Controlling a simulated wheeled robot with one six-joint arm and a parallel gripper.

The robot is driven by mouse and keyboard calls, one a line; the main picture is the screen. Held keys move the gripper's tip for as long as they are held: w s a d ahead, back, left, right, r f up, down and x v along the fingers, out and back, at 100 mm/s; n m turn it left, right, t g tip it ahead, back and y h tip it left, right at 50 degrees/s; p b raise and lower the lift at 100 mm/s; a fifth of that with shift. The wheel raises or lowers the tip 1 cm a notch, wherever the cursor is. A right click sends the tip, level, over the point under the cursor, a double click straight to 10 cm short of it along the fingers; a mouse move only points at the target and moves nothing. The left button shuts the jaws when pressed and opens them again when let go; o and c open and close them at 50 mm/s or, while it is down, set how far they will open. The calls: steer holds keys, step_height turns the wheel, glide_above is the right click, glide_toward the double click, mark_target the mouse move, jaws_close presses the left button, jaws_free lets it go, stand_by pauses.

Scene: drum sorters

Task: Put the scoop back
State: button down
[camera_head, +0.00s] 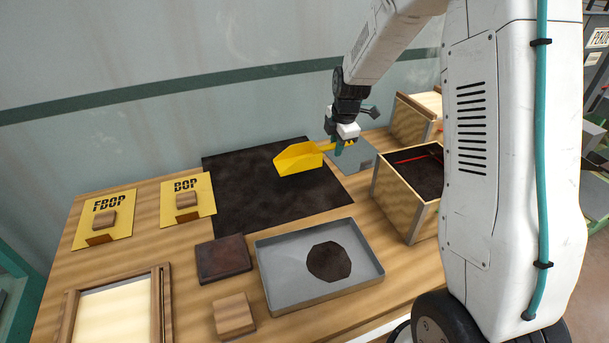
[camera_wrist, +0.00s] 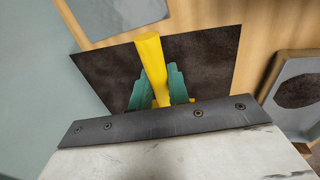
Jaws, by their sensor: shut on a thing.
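The yellow scoop (camera_head: 299,158) is at the far right corner of the black mat (camera_head: 262,190), its pan to the left and its handle to the right. My gripper (camera_head: 341,148) is shut on the handle, above or beside a flat grey plate (camera_head: 361,163). In the wrist view the yellow handle (camera_wrist: 150,55) runs between the two teal fingers of my gripper (camera_wrist: 158,90), and the pan is hidden. I cannot tell whether the scoop touches the mat or hangs just above it.
A grey tray (camera_head: 295,302) with a dark round patch stands in front. A wooden box (camera_head: 398,205) with dark fill is at right, another box (camera_head: 407,122) behind it. Yellow cards (camera_head: 120,204) with wooden blocks lie at left. Most of the mat is bare.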

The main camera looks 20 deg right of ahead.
mark_target(332, 178)
steer(key=x, duration=0.3)
steer(key=s+x, duration=0.1)
steer(key=x, duration=0.2)
steer(key=s+x, duration=0.1)
steer(key=x, duration=0.2)
steer(key=shift+f, duration=0.35)
steer(key=c, duration=1.3)
jaws_free()
steer(key=shift+c, duration=0.2)
